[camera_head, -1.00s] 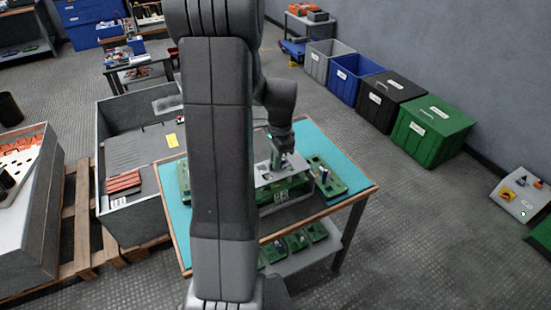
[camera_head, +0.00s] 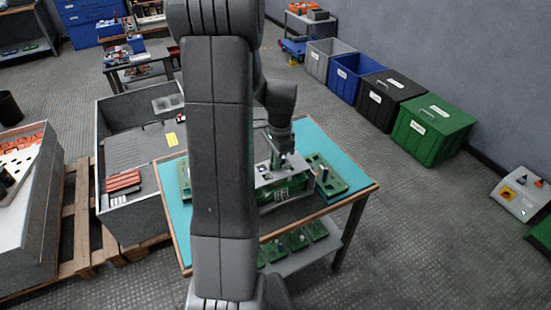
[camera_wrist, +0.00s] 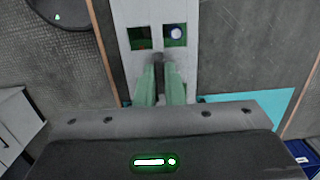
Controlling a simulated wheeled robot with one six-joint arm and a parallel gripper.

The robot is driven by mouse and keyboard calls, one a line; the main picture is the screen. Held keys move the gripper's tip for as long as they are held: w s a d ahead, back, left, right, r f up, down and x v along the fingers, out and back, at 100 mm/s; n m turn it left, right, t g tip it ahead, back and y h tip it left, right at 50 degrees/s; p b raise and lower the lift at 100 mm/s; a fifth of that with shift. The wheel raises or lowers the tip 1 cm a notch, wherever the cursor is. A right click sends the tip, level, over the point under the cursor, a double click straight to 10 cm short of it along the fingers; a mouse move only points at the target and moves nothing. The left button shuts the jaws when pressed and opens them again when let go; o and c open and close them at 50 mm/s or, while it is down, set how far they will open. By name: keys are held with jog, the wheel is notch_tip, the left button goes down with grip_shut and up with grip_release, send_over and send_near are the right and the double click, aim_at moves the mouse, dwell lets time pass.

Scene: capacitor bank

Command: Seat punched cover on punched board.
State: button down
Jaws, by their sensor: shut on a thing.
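The punched cover (camera_wrist: 155,13) is a pale grey plate with square holes, seen from above in the wrist view. Green and a round whitish part show through its holes. My gripper (camera_wrist: 160,88) has its green fingers shut on a dark grip on the cover. In the head view the cover (camera_head: 272,174) lies under my gripper (camera_head: 284,160), over a green unit (camera_head: 283,192) that I take for the punched board. My own arm hides the left part. I cannot tell whether the cover touches the board.
A green board (camera_head: 338,183) with a blue part sits to the right on the turquoise table top (camera_head: 345,166). Several green units (camera_head: 297,240) stand on the shelf below. A grey crate (camera_head: 140,217) stands close at left.

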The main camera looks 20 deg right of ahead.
jog(key=shift+f+b, duration=0.5)
jog(key=shift+f, duration=0.3)
dwell(0.5)
jog(key=c, duration=1.5)
grip_release()
jog(key=shift+o, duration=0.2)
notch_tip(320, 180, up, 14)
jog(key=d, duration=0.1)
jog(key=shift+w+d+f, duration=0.1)
jog(key=shift+f, duration=0.05)
jog(key=f, duration=0.4)
jog(key=a+f, duration=0.1)
jog(key=f, duration=0.8)
jog(key=shift+a+f, duration=0.15)
jog(key=shift+f, duration=0.2)
